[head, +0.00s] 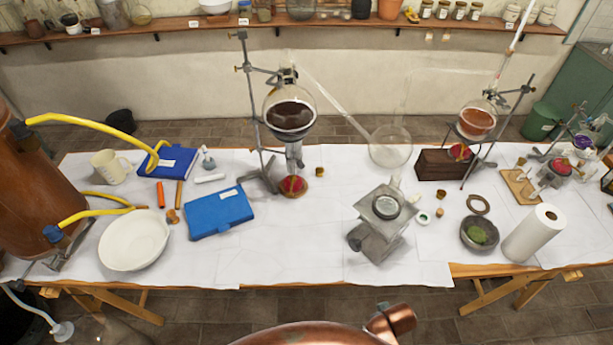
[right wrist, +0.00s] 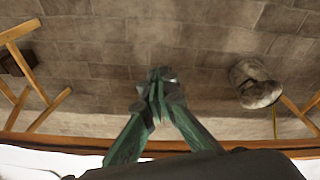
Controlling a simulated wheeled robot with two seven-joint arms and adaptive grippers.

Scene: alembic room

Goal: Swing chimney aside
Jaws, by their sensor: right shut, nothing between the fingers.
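I cannot tell for certain which part is the chimney. A grey metal box-shaped device (head: 382,222) with a round glass-topped opening stands on the white-covered table, right of centre in the head view. Left of it, a round flask of dark liquid (head: 291,115) hangs on a metal stand (head: 254,100). A narrow upright piece (head: 294,153) shows below the flask, above a red-topped base (head: 293,186). My right gripper (right wrist: 160,78) shows only in the right wrist view. Its green fingers meet, empty, with floor behind them. My left gripper is not in view.
A white bowl (head: 134,241), a blue box (head: 219,212) and a paper roll (head: 533,232) stand on the table. A second flask (head: 477,122) is at right. The right wrist view shows tiled floor and a rounded object (right wrist: 255,84).

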